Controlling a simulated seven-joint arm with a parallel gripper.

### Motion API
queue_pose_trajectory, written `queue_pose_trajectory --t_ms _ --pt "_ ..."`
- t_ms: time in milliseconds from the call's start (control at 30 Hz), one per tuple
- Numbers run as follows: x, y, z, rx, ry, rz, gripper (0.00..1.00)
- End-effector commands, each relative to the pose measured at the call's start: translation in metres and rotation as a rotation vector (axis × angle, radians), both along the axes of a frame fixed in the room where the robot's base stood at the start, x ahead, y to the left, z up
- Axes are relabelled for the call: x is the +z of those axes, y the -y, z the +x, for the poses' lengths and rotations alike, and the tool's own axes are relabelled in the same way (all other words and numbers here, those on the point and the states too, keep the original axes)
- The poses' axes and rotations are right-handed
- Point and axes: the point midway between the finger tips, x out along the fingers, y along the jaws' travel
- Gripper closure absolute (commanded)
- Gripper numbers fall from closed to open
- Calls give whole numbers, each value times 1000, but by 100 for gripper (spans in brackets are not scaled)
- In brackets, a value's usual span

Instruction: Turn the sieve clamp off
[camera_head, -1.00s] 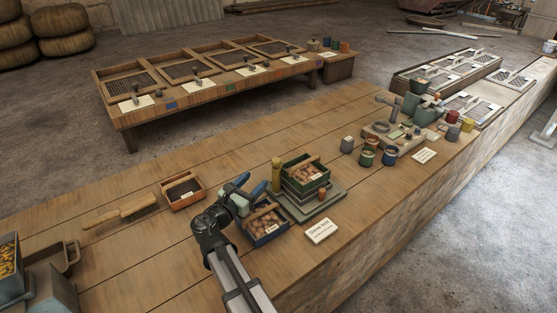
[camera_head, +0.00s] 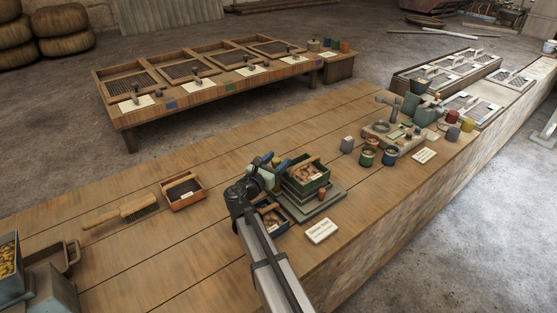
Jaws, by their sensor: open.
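Several wooden-framed sieves (camera_head: 186,69) sit in a row on the low table at the back. A small dark clamp handle (camera_head: 196,78) stands on a pale plate at the front of one sieve, and similar clamps stand by the others. I cannot tell which clamp the task means, nor read its on or off position. My gripper (camera_head: 273,166) is open and empty above the near bench, beside the green crate. It is well apart from the sieves and clamps. Its fingertips are small and partly overlap the crate in this view.
A green crate (camera_head: 319,178) of brown items stands on a grey scale. A blue crate (camera_head: 278,228) is partly behind my arm. A brush (camera_head: 122,213) and an orange box (camera_head: 183,194) lie left. Cups (camera_head: 368,157) stand right. A floor gap separates bench and sieve table (camera_head: 134,139).

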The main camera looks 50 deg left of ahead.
Motion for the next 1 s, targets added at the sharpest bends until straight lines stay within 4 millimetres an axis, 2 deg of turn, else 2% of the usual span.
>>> queue_pose_trajectory --t_ms 200,500,1000 --pt "0 -4 12 -1 0 0 42" --pt "0 -4 13 0 0 0 42" --pt "0 -4 12 0 0 0 90"
